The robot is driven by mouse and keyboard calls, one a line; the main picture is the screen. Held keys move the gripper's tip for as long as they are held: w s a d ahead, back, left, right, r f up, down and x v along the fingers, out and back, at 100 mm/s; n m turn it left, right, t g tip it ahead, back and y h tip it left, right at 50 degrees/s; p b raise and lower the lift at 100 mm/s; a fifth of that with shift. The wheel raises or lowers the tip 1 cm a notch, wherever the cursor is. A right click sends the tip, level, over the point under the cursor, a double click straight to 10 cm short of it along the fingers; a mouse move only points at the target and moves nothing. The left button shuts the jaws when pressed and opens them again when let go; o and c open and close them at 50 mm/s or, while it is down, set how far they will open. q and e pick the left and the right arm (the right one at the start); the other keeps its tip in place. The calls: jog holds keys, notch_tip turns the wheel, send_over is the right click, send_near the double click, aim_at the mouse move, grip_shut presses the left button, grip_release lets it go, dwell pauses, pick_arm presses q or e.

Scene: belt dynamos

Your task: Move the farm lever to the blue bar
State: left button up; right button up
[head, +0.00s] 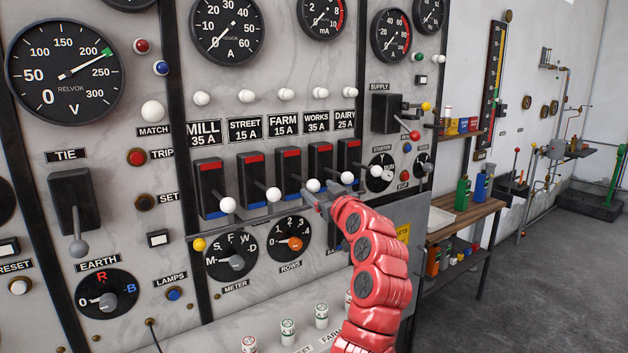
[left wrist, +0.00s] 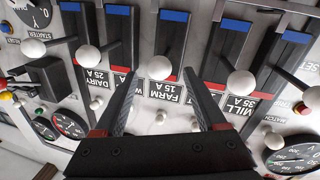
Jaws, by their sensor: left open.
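The farm lever is a dark stem with a white knob (head: 313,185) on the black FARM block (head: 289,176), third in a row of similar levers. The block has a red bar (head: 287,154) at its top, under the FARM 15 A label, and a blue bar at its low end. The left wrist view is upside down and shows the farm knob (left wrist: 159,67), the blue bar (left wrist: 173,15) and the FARM label (left wrist: 171,93). My left gripper (head: 317,197) is open at the farm knob. Its fingers (left wrist: 158,74) stand on either side, with gaps showing. My right gripper is out of view.
The street knob (head: 273,194) and works knob (head: 347,178) stand close on either side of my left gripper. A thin rail with a yellow end ball (head: 199,244) runs below the levers. The rows dial (head: 291,242) is under it. A side table (head: 462,217) stands right.

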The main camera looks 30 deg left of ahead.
aim_at(316, 188)
pick_arm(q)
jog(key=shift+p+x, duration=0.4)
jog(key=shift+x, duration=1.7)
jog(key=shift+f, duration=0.1)
jog(key=shift+w, duration=0.1)
grip_shut()
